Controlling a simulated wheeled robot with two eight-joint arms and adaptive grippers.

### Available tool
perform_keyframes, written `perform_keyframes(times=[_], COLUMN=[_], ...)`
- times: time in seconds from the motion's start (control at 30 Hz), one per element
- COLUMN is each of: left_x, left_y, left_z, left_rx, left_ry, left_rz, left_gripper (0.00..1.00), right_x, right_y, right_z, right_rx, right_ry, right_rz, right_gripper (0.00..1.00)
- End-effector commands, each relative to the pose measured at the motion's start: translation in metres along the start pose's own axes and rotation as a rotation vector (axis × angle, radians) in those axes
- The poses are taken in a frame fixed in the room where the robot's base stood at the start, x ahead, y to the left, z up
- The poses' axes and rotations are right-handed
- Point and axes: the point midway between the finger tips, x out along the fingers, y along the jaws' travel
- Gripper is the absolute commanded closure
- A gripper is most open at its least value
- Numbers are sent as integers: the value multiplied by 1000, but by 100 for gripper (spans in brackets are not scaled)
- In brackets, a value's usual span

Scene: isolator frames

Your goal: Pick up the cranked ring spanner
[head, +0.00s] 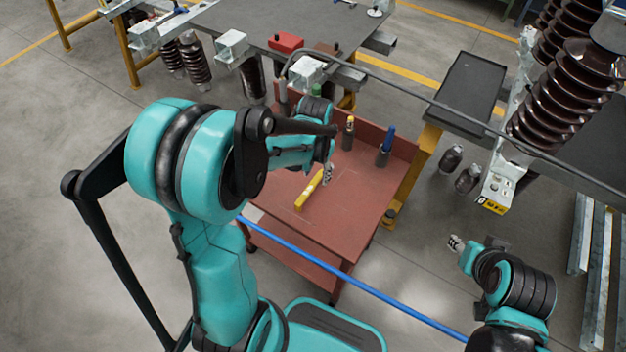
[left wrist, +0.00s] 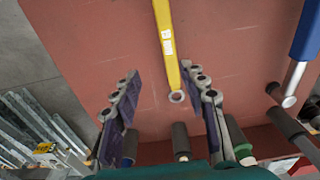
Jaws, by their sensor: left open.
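The cranked ring spanner has a yellow handle (head: 309,191) and lies on the red cart top (head: 345,215). In the left wrist view the yellow spanner (left wrist: 166,40) runs down from the top edge, with its grey ring end nearest my jaws. My left gripper (head: 328,173) is over the cart, beside the spanner's far end. In the left wrist view the left gripper (left wrist: 160,80) is open and empty, with the ring end showing between its fingers, not held. My right gripper (head: 455,243) is off to the right of the cart, away from the spanner; its jaws are too small to read.
A blue-handled tool (head: 387,143), a yellow-topped tool (head: 349,132) and a green-topped tool (head: 316,90) stand along the cart's back. A blue bar (head: 350,277) crosses in front of the cart. Brown ribbed insulators (head: 570,80) hang at right. The cart's front right is bare.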

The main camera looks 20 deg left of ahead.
Motion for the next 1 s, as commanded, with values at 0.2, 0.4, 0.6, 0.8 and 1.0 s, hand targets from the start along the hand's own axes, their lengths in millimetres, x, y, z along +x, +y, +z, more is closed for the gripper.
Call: perform_keyframes(times=[0.2, 0.4, 0.6, 0.8, 1.0], left_x=[19, 43, 64, 92, 93], left_y=[-5, -6, -9, -10, -10], left_z=[-5, -3, 0, 2, 2], left_rx=[11, 11, 10, 11, 11], left_ry=[-51, -53, -53, -52, -52], left_rz=[11, 12, 11, 11, 11], left_gripper=[57, 57, 57, 57, 57], right_x=[-6, 2, 12, 22, 22], right_y=[0, 0, 0, 0, 0], right_z=[-4, 2, 8, 16, 16], right_rx=[0, 0, 0, 0, 0], right_ry=[0, 0, 0, 0, 0], right_rz=[0, 0, 0, 0, 0], right_gripper=[60, 60, 60, 60, 60])
